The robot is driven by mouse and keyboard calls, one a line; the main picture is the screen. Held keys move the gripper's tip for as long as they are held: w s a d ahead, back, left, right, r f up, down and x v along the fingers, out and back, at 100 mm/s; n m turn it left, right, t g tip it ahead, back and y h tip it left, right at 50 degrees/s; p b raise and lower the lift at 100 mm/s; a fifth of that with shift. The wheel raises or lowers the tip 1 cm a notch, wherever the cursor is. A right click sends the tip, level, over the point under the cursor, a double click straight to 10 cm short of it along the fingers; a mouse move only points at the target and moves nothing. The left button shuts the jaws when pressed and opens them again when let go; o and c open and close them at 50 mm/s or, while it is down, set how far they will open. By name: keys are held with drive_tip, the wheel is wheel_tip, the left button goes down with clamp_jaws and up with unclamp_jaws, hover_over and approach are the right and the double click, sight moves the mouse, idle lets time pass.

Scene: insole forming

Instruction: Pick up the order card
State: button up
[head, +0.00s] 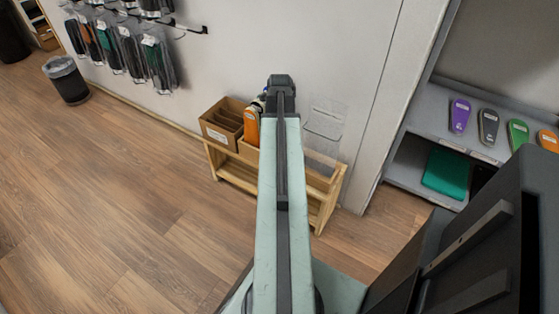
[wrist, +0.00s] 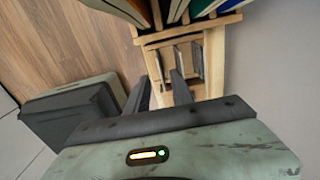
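I cannot single out the order card for certain. In the wrist view, several thin grey flat pieces (wrist: 181,58) stand in the slots of a wooden rack (wrist: 216,62), and a card could be among them. My gripper (wrist: 161,77) is over this rack with its two dark fingers apart. Nothing shows held between them. In the head view, the wooden rack (head: 234,176) stands low against the wall. My arm covers its middle, and the gripper's fingers are not clear there.
A grey shelf (head: 424,103) with coloured insoles is on the right. Packaged insoles (head: 132,50) hang on the wall, above a bin (head: 67,82). The floor at left is clear.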

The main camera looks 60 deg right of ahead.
wheel_tip(320, 180, down, 5)
drive_tip(key=b, duration=0.4)
drive_tip(key=shift+s+d+r, duration=0.1)
drive_tip(key=shift+r, duration=0.15)
clamp_jaws()
drive_tip(key=shift+r+p, duration=0.15)
drive_tip(key=shift+p, duration=0.2)
